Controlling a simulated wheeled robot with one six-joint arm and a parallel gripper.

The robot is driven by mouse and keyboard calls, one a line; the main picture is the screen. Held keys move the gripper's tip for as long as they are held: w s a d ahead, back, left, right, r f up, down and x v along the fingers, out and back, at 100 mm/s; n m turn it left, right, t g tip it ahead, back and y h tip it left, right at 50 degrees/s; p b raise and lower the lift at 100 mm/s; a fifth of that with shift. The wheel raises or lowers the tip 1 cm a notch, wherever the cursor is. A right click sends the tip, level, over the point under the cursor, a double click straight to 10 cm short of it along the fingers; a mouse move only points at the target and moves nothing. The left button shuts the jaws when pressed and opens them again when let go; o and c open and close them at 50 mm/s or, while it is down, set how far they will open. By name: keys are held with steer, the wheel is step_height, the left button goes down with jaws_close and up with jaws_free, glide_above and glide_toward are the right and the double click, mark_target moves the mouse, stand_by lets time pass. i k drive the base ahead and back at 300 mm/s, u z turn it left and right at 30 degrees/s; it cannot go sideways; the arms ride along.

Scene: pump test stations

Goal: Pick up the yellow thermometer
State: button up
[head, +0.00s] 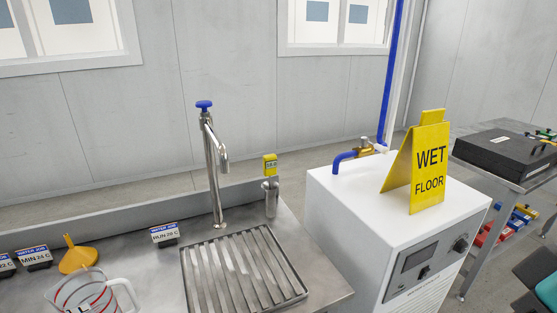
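The yellow thermometer (270,163) shows in the head view as a small yellow body with a greenish display. It is upright above a steel cup-like holder (271,196) at the back right of the steel counter. Its lower part is hidden, apparently in the holder. My gripper is not in view, so nothing shows it near the thermometer.
A tall steel tap (212,160) stands left of the holder, behind a slatted drain grate (240,270). A yellow funnel (77,256), a clear jug (92,293) and small signs (164,236) are on the left. A white machine (345,220) bearing a wet-floor sign (428,165) stands right.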

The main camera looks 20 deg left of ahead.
mark_target(270, 161)
steer(key=u, duration=0.35)
steer(key=i, duration=0.8)
steer(key=u, duration=0.85)
steer(key=i, duration=0.3)
steer(key=u, duration=0.15)
